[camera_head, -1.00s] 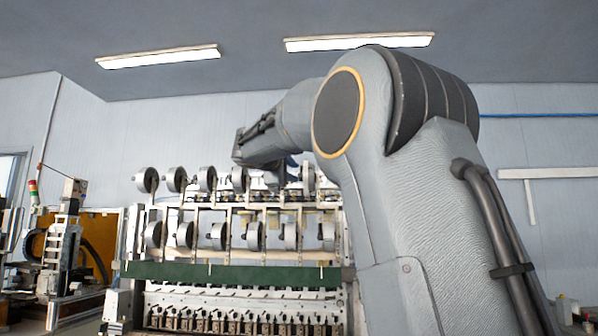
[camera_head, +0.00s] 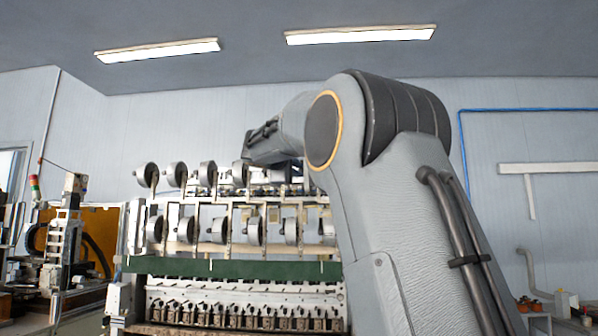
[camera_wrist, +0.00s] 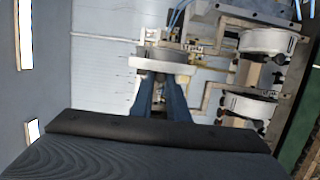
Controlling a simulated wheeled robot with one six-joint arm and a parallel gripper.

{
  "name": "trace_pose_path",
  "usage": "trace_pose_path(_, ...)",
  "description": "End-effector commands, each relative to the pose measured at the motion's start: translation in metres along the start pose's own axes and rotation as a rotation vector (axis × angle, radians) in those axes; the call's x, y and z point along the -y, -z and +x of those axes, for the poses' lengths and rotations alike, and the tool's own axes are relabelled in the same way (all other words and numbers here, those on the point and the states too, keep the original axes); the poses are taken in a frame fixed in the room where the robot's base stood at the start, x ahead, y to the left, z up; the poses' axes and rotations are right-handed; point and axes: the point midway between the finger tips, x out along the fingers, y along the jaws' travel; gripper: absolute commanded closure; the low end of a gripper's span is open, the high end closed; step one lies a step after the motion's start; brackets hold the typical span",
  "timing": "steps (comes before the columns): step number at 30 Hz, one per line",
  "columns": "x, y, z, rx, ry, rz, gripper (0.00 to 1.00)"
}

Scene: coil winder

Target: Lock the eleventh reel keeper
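Grey reels hang in two rows on the coil winder: an upper row (camera_head: 207,173) and a lower row (camera_head: 219,230). Small dark parts sit at the reel centres; which one is the eleventh keeper I cannot tell. In the wrist view my gripper's two dark blue fingers (camera_wrist: 162,82) reach up to a pale round reel (camera_wrist: 160,64), and their tips overlap its lower edge. Whether they touch it or grip something there is unclear. Two more reels stand to the right, upper (camera_wrist: 265,42) and lower (camera_wrist: 247,106). My arm hides part of the winder in the head view.
A green beam (camera_head: 225,267) crosses the winder below the reels, above a row of small metal units (camera_head: 240,315). Another machine (camera_head: 66,235) stands at the left.

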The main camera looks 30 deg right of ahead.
Motion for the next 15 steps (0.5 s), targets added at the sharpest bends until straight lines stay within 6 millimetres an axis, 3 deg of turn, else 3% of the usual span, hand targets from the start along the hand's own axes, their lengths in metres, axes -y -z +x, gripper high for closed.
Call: trace_pose_path(15,0.0005,-0.0012,-0.0026,0.002,0.0,0.0,0.96)
